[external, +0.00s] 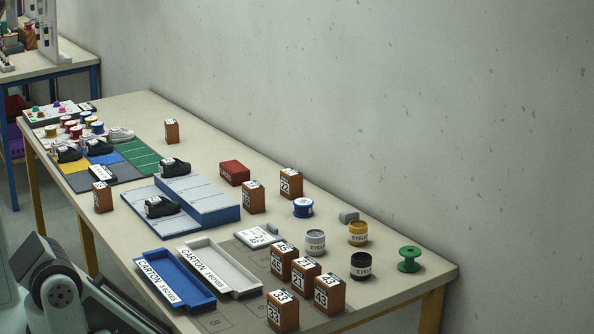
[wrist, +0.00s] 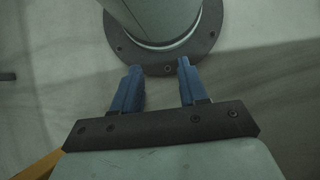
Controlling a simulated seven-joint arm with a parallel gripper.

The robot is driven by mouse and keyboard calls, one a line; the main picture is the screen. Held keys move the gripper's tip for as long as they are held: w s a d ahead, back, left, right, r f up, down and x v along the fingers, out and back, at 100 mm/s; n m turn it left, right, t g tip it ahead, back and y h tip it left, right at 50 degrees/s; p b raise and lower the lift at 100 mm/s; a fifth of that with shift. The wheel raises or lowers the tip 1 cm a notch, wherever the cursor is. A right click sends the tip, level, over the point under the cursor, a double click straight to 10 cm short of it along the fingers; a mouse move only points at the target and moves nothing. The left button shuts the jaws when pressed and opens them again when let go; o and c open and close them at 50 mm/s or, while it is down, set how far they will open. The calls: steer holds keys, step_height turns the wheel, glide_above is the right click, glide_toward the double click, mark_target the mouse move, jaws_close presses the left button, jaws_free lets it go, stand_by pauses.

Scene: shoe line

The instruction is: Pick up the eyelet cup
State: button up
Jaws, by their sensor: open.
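Several cups stand upright on the right part of the table in the external view. A pale grey cup (external: 315,241) and a yellow cup (external: 358,235) carry labels reading roughly "EYELE". A black cup (external: 361,267) has a similar label. A blue cup (external: 303,208) stands farther back, its label too small to read. My gripper (wrist: 159,68) shows in the wrist view with its two blue fingers apart and nothing between them. It points at my own base, away from the cups. In the external view only part of my arm shows at lower left, and the fingers cannot be made out.
Numbered brown boxes (external: 304,284) stand in front of the cups. A blue tray (external: 150,282) and a white tray (external: 245,277) lie along the near edge.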

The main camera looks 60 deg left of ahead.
steer(key=o, duration=0.7)
